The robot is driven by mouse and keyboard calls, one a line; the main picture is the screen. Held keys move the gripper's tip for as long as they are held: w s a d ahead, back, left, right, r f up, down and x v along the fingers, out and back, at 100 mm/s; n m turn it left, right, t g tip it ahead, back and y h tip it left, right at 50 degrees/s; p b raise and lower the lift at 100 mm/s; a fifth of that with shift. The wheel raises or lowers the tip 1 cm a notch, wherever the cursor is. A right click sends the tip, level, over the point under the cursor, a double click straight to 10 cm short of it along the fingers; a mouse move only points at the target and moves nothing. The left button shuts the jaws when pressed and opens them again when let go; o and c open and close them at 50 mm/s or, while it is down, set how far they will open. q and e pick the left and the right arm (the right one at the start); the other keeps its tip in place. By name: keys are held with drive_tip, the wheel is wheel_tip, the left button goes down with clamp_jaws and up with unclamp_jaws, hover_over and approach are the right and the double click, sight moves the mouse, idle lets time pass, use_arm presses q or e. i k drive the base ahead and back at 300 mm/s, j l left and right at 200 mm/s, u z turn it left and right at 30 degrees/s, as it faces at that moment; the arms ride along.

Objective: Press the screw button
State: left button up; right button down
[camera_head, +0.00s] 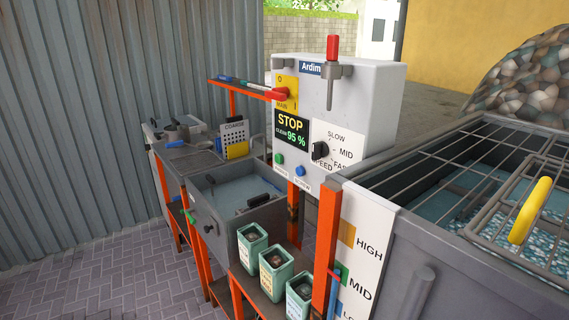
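A light grey control box (371,93) marked "Ardim" stands in the middle of the head view. Its front carries a green button (278,158) and, to the right and slightly lower, a blue button (300,171). Small labels sit under both, too small to read, so I cannot tell which is the screw button. Above them a display (291,131) reads "STOP" and "95 %". A black speed knob (320,150) is to the right of the display. Neither of my grippers is in view, and nothing touches the buttons.
A red main switch handle (278,94) and an orange-framed shelf (228,80) stick out left of the box. Below stand several green canisters (252,247). A grey tank with a wire grid (460,190) and yellow handle (530,211) fills the right. Paved floor (110,275) lies free at lower left.

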sight(300, 170)
drive_tip(key=i+j, duration=0.35)
drive_tip(key=j, duration=0.15)
drive_tip(key=i+j+z, duration=0.15)
drive_tip(key=i+j, duration=0.2)
drive_tip(key=j, duration=0.15)
